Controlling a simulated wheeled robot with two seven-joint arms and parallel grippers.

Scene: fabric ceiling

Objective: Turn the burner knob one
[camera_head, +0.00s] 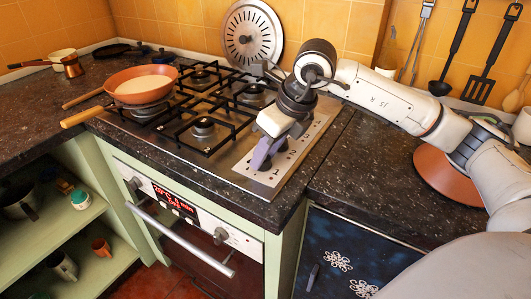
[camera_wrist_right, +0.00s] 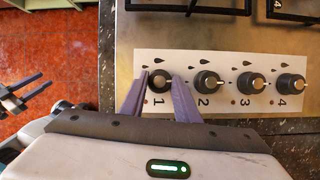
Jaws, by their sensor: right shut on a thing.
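The burner knobs stand in a row on a pale strip (camera_wrist_right: 225,62) along the stovetop's edge, numbered 1 to 4. Knob one (camera_wrist_right: 158,82) is black with a paler top, at the left end of the row in the right wrist view. My right gripper (camera_wrist_right: 160,84) has its two purple fingers on either side of knob one and is shut on it. In the head view, my right gripper (camera_head: 260,163) reaches down to the near end of the strip and hides knob one. My left gripper (camera_wrist_right: 38,88) shows at the left of the wrist view, open and empty, away from the stove.
Knobs two (camera_wrist_right: 207,83), three (camera_wrist_right: 250,83) and four (camera_wrist_right: 290,83) stand right beside knob one in the wrist view. An orange pan (camera_head: 162,74) sits on a far-left burner. Black grates (camera_head: 215,105) cover the hob. A steel disc lid (camera_head: 252,35) leans on the wall.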

